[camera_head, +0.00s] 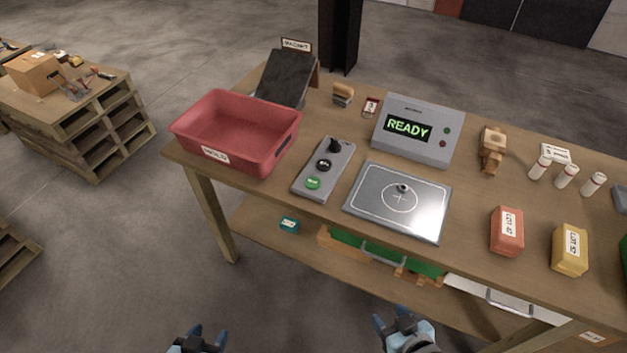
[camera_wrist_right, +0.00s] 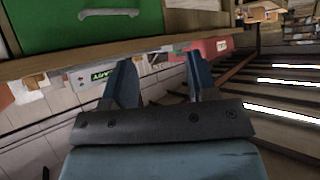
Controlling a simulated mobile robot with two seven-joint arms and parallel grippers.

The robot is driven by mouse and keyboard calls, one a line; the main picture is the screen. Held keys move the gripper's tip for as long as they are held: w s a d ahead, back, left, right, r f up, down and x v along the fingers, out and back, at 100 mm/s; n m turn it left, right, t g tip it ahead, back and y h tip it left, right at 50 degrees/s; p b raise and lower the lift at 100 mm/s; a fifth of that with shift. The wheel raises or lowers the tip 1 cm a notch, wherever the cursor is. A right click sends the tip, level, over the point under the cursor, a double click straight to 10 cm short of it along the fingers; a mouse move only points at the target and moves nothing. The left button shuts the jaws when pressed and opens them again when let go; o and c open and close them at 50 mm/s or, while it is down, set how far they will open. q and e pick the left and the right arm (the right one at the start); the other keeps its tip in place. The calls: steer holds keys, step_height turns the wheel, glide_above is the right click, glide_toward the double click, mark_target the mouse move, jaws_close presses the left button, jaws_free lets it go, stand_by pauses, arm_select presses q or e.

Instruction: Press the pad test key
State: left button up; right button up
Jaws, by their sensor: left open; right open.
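A grey key panel (camera_head: 324,168) lies on the workbench. It carries a green key (camera_head: 313,183) at the near end, a black key (camera_head: 324,165) in the middle and a black knob (camera_head: 336,146) at the far end. The key labels are too small to read. Right of it lies a metal test pad (camera_head: 398,202) with a circle, a cross and a small ring-like object on it. My left gripper (camera_head: 203,338) is open and empty at the bottom edge, well short of the bench. My right gripper (camera_head: 395,318) is open and empty in front of the bench; its fingers show in the wrist view (camera_wrist_right: 160,80).
A red HOLD bin (camera_head: 236,134) stands left of the panel. A grey display box (camera_head: 418,131) reading READY stands behind the pad. A red block (camera_head: 507,231) and a yellow block (camera_head: 570,250) lie to the right. Drawers (camera_head: 385,254) sit under the bench top.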

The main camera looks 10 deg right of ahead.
jaws_close()
stand_by(1.5)
